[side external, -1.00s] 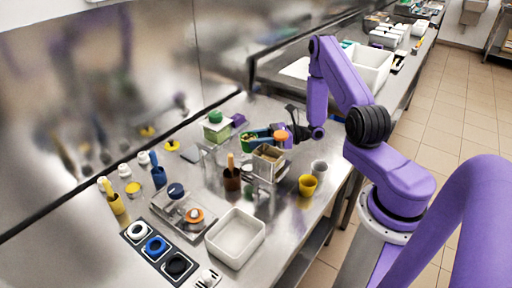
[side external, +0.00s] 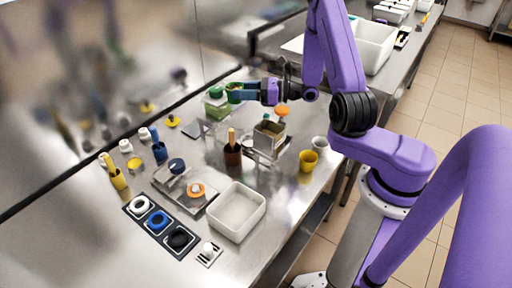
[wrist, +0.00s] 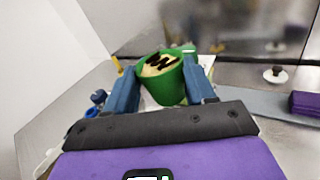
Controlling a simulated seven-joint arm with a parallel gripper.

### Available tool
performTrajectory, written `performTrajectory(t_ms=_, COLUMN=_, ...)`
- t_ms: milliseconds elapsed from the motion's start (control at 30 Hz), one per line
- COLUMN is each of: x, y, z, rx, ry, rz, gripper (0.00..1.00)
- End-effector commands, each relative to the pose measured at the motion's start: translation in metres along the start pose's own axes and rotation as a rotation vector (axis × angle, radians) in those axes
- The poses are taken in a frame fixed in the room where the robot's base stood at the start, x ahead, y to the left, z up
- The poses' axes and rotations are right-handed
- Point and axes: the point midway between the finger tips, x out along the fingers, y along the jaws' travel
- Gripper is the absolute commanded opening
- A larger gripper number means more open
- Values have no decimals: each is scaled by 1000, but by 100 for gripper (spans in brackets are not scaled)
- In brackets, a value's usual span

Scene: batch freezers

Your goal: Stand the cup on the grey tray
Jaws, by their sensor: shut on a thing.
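My gripper (side external: 242,93) is shut on a green cup (wrist: 172,88). In the wrist view the cup sits between the two blue fingers, its opening with a tan inside and dark marks showing. In the side view the cup (side external: 233,93) is small and partly hidden by the fingers, beside the green-lidded container. I cannot tell how far it is above the counter. A flat grey plate, which looks like the grey tray (side external: 192,129), lies on the counter to the left of and nearer than my gripper. It looks bare.
The green-lidded container (side external: 215,106) stands close to the gripper. A white bin (side external: 237,211) is in the foreground. The wall runs behind the counter.

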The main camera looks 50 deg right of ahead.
Motion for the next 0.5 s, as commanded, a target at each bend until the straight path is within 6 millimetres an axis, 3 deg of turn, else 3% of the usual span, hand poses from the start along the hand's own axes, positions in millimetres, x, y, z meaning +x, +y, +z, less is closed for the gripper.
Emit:
performTrajectory(t_ms=333, x=8, y=13, z=30, rx=-1, ry=-28, rz=-120, gripper=24)
performTrajectory(t_ms=500, x=9, y=31, z=48, rx=-1, ry=-42, rz=-182, gripper=24)
